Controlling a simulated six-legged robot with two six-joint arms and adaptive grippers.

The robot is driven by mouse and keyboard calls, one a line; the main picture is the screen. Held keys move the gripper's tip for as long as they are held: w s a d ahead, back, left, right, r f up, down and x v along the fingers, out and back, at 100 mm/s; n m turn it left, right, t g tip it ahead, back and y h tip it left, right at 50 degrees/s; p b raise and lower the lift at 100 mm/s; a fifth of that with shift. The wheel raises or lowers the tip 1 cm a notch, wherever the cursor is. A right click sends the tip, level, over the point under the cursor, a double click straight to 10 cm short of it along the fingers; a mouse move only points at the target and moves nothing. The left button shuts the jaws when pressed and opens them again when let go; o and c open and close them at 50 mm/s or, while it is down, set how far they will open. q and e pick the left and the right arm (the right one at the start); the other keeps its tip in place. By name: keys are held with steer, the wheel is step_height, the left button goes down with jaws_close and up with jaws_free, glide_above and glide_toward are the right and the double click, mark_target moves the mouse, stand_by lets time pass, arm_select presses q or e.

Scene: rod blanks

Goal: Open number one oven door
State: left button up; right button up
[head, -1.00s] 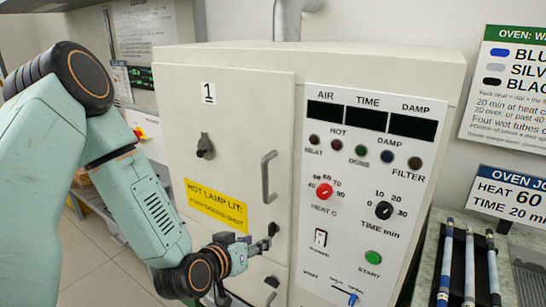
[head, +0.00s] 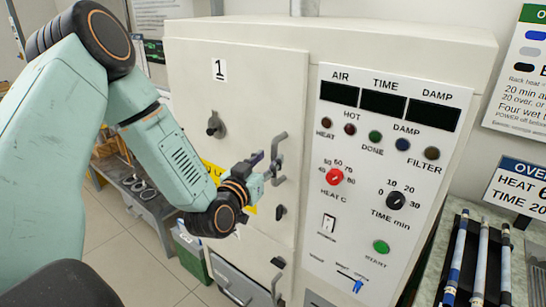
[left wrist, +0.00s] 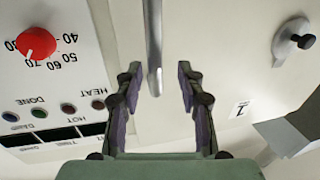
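The number one oven door (head: 255,95) is a cream panel marked "1" and looks shut against the oven front. Its grey bar handle (head: 281,141) stands upright near the door's right edge. My right gripper is not in view.
The control panel (head: 384,250) with a red heat dial (head: 334,177) is just right of the door. A second lower door (head: 240,285) has its own handle. Several rods (head: 480,262) lie on the counter at right. A low bench (head: 150,200) stands behind my left arm.

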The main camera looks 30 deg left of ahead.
mark_target(273, 158)
arm_select(q)
steer(key=shift+w+d, duration=0.15)
steer(key=shift+w, duration=0.65)
steer(key=shift+w+d, duration=0.1)
steer(key=shift+w, duration=0.65)
steer(key=shift+s+a, duration=0.15)
steer(key=shift+a, duration=0.2)
steer(key=shift+w+d, duration=0.2)
steer(key=shift+d, duration=0.1)
steer(key=c, duration=0.5)
steer(key=shift+a, duration=0.1)
steer(key=shift+c, duration=1.3)
steer(key=shift+s+a, duration=0.1)
steer(key=shift+s, duration=0.05)
jaws_close()
steer(key=shift+r, duration=0.1)
